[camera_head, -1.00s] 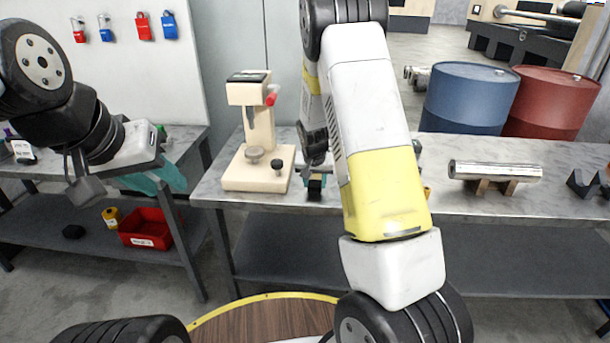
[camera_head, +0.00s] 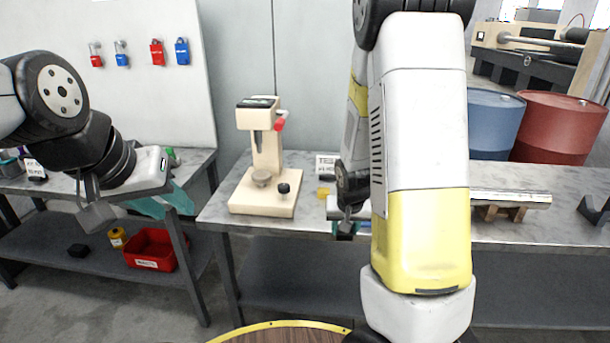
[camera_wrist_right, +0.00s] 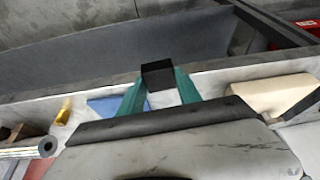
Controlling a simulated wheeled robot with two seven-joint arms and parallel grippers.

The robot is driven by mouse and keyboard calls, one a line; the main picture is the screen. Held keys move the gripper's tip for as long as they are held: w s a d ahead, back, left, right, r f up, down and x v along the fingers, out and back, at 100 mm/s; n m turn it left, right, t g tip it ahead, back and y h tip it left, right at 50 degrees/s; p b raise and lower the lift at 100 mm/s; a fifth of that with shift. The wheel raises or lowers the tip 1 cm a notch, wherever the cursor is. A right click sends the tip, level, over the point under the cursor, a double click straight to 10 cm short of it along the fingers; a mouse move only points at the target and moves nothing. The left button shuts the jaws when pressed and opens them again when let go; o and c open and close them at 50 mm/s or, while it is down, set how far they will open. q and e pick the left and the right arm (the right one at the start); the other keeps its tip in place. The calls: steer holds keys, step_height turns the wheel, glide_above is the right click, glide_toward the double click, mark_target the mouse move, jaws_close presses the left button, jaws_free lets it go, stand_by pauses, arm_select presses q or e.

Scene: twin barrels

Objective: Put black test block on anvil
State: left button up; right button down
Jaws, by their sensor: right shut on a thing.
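The black test block (camera_wrist_right: 158,75) is between the teal fingertips of my right gripper (camera_wrist_right: 160,88) in the right wrist view. That gripper is shut on it. In the head view my right arm hides most of the gripper; a dark piece, probably the block (camera_head: 345,229), shows at the bench's front edge. The cream tester (camera_head: 262,150) stands on the bench to its left. Its round grey anvil (camera_head: 262,178) is on the base under the spindle, with nothing on it. My left gripper (camera_head: 168,200), with teal fingers, is far left, away from the tester; its opening is unclear.
A small dark knob (camera_head: 283,188) stands on the tester base beside the anvil. A white label (camera_head: 325,165) and a yellow piece (camera_head: 323,192) are on the bench right of the tester. A metal cylinder (camera_head: 510,197) lies farther right. A red bin (camera_head: 150,248) sits on the lower shelf.

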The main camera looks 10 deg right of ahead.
steer(key=a+f+n+y, duration=0.1)
steer(key=a+f+n, duration=0.1)
steer(key=a, duration=0.4)
steer(key=shift+w+a+f, duration=0.15)
steer(key=shift+w+f, duration=0.15)
steer(key=shift+f, duration=0.05)
steer(key=shift+f, duration=0.1)
